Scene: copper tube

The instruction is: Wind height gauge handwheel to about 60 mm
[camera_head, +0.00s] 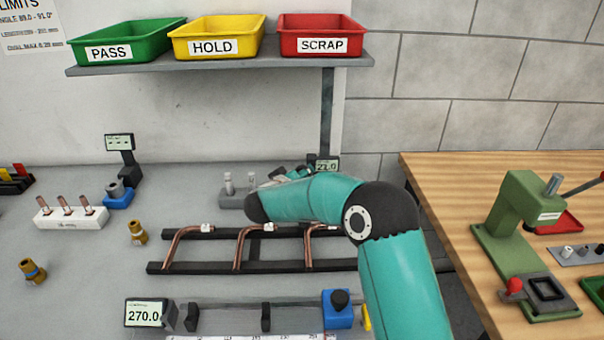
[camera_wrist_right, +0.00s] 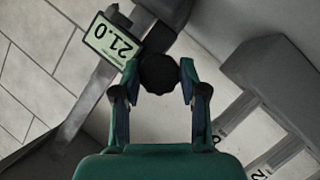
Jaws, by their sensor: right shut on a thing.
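The display (camera_head: 326,165) also shows small behind my right arm in the head view. The gauge's black round handwheel (camera_wrist_right: 163,75) sits between the fingertips of my right gripper (camera_wrist_right: 160,80). The gripper is shut on it, with one finger on each side. In the head view my right arm hides most of the gauge and the handwheel, and only a little of the gripper (camera_head: 292,174) shows. My left gripper is in neither view.
Copper tubes lie on a black rack (camera_head: 200,267) in front of my right arm. A grey block (camera_head: 232,199) with pins stands left of the gripper. A shelf (camera_head: 225,66) with green, yellow and red bins is above. A wooden table (camera_head: 440,190) with a green press is right.

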